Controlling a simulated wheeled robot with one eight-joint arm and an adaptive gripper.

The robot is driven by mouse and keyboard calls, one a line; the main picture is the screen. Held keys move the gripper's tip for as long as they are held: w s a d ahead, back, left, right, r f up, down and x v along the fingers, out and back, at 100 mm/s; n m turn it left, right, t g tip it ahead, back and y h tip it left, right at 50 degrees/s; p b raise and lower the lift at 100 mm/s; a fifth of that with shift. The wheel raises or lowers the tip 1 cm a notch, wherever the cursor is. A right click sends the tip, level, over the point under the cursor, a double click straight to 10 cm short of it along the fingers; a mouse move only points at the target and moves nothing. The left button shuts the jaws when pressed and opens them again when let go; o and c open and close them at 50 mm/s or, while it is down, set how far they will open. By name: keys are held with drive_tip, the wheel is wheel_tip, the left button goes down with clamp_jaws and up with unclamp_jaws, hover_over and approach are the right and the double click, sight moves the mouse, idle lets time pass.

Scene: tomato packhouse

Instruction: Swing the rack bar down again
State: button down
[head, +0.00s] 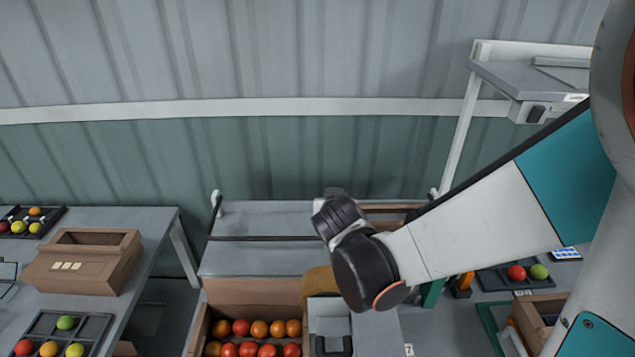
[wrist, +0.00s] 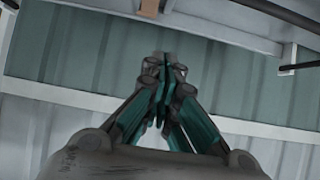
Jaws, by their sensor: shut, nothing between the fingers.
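The rack bar (head: 265,239) is a thin dark bar across the front of the grey rack (head: 255,218), with a dark side arm rising to the left post (head: 215,204). It looks lowered and about level; its right part is hidden behind my wrist. My gripper (wrist: 165,65) is shut and empty in the wrist view, its teal fingers together and pointing at the wall. In the head view my wrist is in front of the rack's middle, and the fingers are mostly hidden. A dark bar (wrist: 272,12) crosses the wrist view's upper right, apart from the fingertips.
Below the rack stands a cardboard box of tomatoes (head: 247,285). A table with a carton (head: 85,262) and a tomato tray (head: 92,325) is at left. A tray with tomatoes (head: 495,280) is at right. The corrugated wall (head: 300,150) closes off the back.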

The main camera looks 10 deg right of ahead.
idle(0.6)
wheel_tip(320, 180, up, 10)
drive_tip(key=shift+s, duration=0.15)
idle(0.5)
drive_tip(key=shift+f, duration=0.15)
